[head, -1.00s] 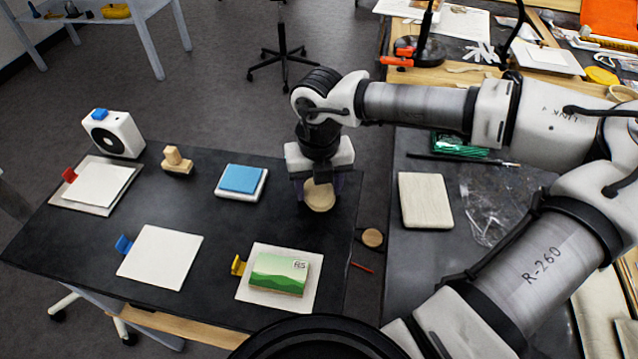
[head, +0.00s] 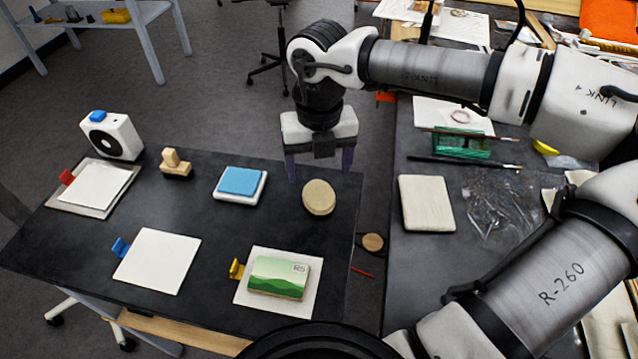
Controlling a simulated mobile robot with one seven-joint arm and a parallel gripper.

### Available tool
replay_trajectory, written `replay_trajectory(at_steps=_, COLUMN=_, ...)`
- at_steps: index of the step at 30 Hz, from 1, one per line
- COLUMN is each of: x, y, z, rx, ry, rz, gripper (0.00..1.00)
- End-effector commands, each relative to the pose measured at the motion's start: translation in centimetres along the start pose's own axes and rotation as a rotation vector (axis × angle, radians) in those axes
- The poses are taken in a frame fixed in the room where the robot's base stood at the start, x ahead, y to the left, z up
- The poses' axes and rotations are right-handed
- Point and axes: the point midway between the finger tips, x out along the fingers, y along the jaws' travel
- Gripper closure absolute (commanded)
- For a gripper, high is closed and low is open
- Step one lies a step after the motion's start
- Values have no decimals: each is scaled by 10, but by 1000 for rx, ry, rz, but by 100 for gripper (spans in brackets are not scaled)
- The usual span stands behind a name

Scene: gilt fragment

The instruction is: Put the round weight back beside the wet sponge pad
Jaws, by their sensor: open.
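The round weight (head: 319,198) is a pale wooden disc lying on the black table, toward its right edge. The wet sponge pad (head: 240,181) is a blue pad on a white tray, to the left of the weight, with a strip of bare table between them. My gripper (head: 319,172) is above and behind the weight in the picture, its two dark fingers spread apart with nothing between them. The weight's whole top shows, clear of the fingers.
A wooden stamp (head: 176,163) and a white device (head: 112,135) stand left of the pad. White sheets with red, blue and yellow clips lie around; the yellow-clipped one bears a green picture block (head: 279,277). A second bench (head: 425,260) is at right.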

Motion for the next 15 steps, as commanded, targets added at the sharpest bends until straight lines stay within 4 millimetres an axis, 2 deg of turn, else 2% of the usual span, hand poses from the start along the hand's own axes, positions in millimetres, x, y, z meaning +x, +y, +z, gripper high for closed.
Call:
replay_trajectory(at_steps=6, x=-39, y=0, z=0, rx=1, ry=-1, rz=-1, gripper=23)
replay_trajectory(at_steps=10, x=-51, y=0, z=0, rx=1, ry=0, rz=0, gripper=23)
replay_trajectory(at_steps=15, x=-56, y=0, z=0, rx=0, ry=1, rz=0, gripper=23)
